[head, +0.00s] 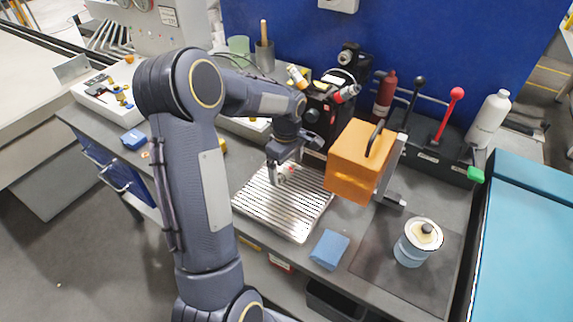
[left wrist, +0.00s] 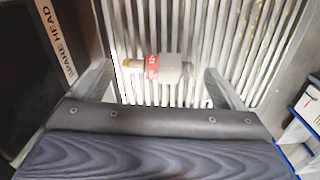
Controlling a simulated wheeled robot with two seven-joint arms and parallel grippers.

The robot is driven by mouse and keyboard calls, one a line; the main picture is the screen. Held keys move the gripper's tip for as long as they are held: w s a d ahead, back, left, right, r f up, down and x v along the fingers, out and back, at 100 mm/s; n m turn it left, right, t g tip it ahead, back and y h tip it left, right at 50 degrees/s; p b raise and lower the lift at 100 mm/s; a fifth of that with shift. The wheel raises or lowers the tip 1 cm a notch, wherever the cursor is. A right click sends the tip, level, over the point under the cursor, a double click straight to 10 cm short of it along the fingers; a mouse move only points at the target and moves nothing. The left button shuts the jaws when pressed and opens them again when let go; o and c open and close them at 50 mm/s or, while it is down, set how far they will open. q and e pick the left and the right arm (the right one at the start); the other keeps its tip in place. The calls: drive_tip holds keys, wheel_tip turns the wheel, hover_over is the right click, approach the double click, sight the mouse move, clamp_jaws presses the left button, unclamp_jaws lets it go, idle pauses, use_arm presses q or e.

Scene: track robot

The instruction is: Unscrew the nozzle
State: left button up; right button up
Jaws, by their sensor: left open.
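A small fitting (left wrist: 170,70) shows between my fingers in the left wrist view. It has a brass-coloured nozzle tip (left wrist: 130,63) at its left end, a red band with white marking and a pale grey body. Behind it are the metal slats of a ribbed tray (left wrist: 190,30), which also shows in the head view (head: 262,205). My left gripper (head: 280,177) is low over the tray's back part. Its fingers (left wrist: 160,80) are spread, one to each side of the fitting, with visible gaps. In the head view my gripper mostly hides the fitting. My right gripper is out of view.
An orange block with a black handle (head: 360,155) stands right of the gripper. A black box with "SPARE HEAD" lettering (left wrist: 25,70) borders the tray on the left. A blue sponge (head: 329,249) and a lidded tin (head: 417,243) are in front right. Levers (head: 450,110) stand behind.

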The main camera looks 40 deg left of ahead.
use_arm(q)
drive_tip(key=shift+f, duration=0.2)
drive_tip(key=c, duration=1.1)
drive_tip(key=shift+s+d, duration=0.1)
drive_tip(key=shift+s, duration=0.4)
drive_tip(key=shift+c, duration=0.5)
